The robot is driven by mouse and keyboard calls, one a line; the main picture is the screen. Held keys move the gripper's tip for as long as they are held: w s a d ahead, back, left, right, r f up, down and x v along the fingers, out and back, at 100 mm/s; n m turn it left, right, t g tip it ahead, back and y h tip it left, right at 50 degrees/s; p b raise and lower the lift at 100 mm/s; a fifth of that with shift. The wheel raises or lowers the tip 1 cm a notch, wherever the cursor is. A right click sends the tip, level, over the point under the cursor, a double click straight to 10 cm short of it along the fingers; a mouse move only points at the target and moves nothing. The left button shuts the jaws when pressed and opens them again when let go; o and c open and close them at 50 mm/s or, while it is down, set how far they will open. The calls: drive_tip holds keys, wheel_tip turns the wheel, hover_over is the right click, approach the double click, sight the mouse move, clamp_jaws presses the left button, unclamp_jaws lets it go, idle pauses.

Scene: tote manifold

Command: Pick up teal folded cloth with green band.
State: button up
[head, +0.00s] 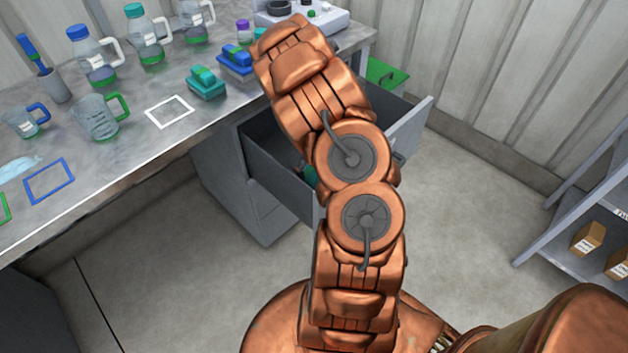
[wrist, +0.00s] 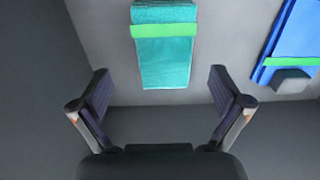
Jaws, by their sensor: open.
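In the wrist view, the teal folded cloth (wrist: 163,65) lies flat on a grey surface at top centre. A green band (wrist: 164,30) crosses it, and its upper end is cut off by the frame. My gripper (wrist: 159,80) is open and empty, with one finger to each side of the cloth's near end in the picture. No contact shows. In the head view, a small teal patch (head: 310,175) shows inside the open drawer (head: 268,172); my arm hides most of the inside and my gripper.
A blue folded cloth (wrist: 291,45) with a green band lies to the right in the wrist view, beside a grey block (wrist: 291,81). A dark wall (wrist: 35,90) stands at left. The counter (head: 135,155) holds bottles and a teal item (head: 206,84). A shelf (head: 575,205) stands right.

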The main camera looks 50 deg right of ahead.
drive_tip(key=shift+d+f+p, duration=0.15)
drive_tip(key=shift+f+p, duration=0.05)
drive_tip(key=shift+f, duration=1.25)
drive_tip(key=shift+d+f+p, duration=0.1)
drive_tip(key=shift+f+p, duration=0.1)
drive_tip(key=shift+f, duration=1.2)
drive_tip(key=shift+c, duration=0.2)
drive_tip(key=c, duration=1.2)
